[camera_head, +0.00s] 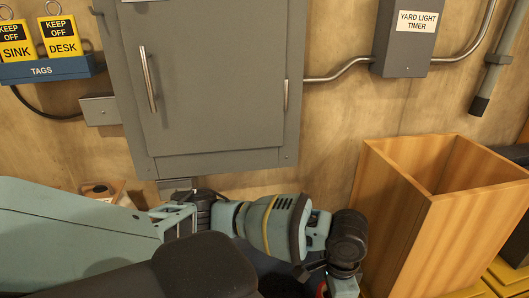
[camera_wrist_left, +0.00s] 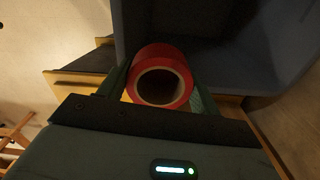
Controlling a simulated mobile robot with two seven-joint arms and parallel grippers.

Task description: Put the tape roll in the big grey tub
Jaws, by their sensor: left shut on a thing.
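My left gripper (camera_wrist_left: 160,82) is shut on the red tape roll (camera_wrist_left: 160,51) in the left wrist view. The roll's pale core and open hole face the camera. The big grey tub (camera_wrist_left: 292,62) looks blue-grey and fills the upper right of that view, just beyond the roll. The roll overlaps the tub's near left part in the picture; I cannot tell whether it is over the rim. In the head view my left arm reaches across the bottom, and a red sliver (camera_head: 321,291) shows at the bottom edge. My right gripper is not in view.
A tall open wooden box (camera_head: 405,225) stands at the right in the head view, close to my left wrist. A grey wall cabinet (camera_head: 215,80) hangs behind the arm. Yellow-edged dark things (camera_wrist_left: 75,82) lie left of the tub in the wrist view.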

